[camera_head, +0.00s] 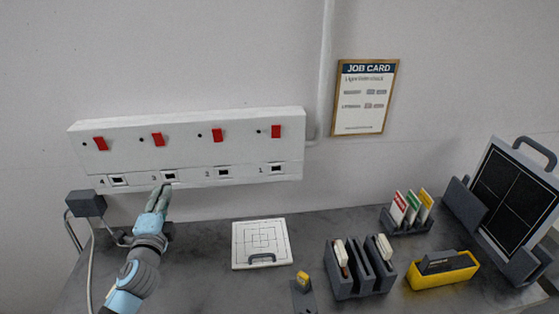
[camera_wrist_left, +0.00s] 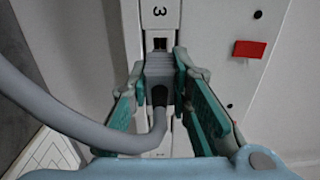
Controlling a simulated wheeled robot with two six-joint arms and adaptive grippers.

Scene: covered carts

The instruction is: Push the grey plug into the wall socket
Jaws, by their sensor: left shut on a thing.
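The white wall socket panel (camera_head: 240,152) has a row of numbered sockets with red switches above. My left gripper (camera_head: 162,190) is just in front of and below socket 3 (camera_head: 170,176). In the left wrist view, my left gripper (camera_wrist_left: 162,80) is shut on the grey plug (camera_wrist_left: 160,68), its teal fingers on either side. A thick grey cable (camera_wrist_left: 75,122) curves from the plug to the left. The dark opening of socket 3 (camera_wrist_left: 160,43) shows just beyond the plug's front, and the plug's prongs are hidden. My right gripper is not in view.
A grey box (camera_head: 86,204) on a stand with a cable is at the left. A white square board (camera_head: 260,243), a dark slotted rack (camera_head: 345,287), a yellow tray (camera_head: 443,280) and a card holder (camera_head: 407,222) stand on the grey bench. A pipe (camera_head: 322,70) runs up the wall.

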